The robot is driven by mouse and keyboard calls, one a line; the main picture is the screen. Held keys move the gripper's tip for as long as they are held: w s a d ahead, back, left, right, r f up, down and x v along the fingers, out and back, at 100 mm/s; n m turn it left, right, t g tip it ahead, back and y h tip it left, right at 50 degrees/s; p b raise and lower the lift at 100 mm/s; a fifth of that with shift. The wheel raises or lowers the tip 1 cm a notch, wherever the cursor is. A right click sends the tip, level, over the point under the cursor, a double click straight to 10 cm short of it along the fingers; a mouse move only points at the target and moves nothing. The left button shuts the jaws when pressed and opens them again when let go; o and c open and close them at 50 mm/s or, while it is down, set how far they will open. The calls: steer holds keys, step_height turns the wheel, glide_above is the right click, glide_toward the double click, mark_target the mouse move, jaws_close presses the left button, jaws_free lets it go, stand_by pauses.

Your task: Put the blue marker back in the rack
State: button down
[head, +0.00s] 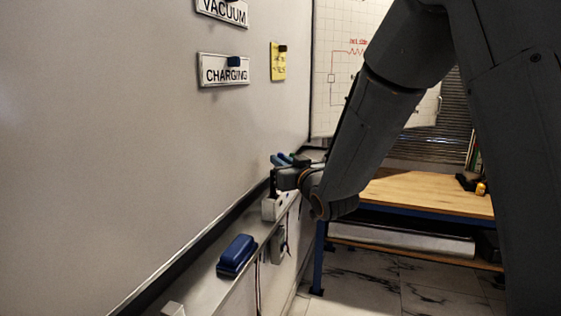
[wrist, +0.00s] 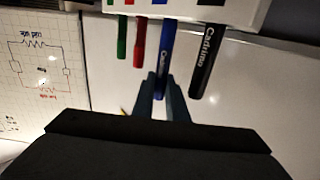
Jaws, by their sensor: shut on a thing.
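My gripper (wrist: 160,84) is shut on the blue marker (wrist: 166,48), with one dark finger on each side of it in the wrist view. The marker's far end meets the edge of the white rack (wrist: 185,12) at the top of that view. I cannot tell how deep it sits in the rack. It is in line with a green marker (wrist: 122,38), a red marker (wrist: 139,42) and a black marker (wrist: 207,62) at the rack. In the head view my gripper (head: 281,180) is at the white rack (head: 270,209) on the ledge and hides part of it.
A blue eraser (head: 236,253) lies on the narrow ledge (head: 222,284) below the whiteboard (head: 110,130). A wooden workbench (head: 425,192) stands at the right behind my arm. The ledge between eraser and rack is clear.

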steer(key=shift+f, duration=0.3)
steer(key=c, duration=1.1)
jaws_free()
steer(key=shift+r+p, duration=2.55)
steer(key=shift+r, duration=2.5)
steer(key=shift+f, duration=0.1)
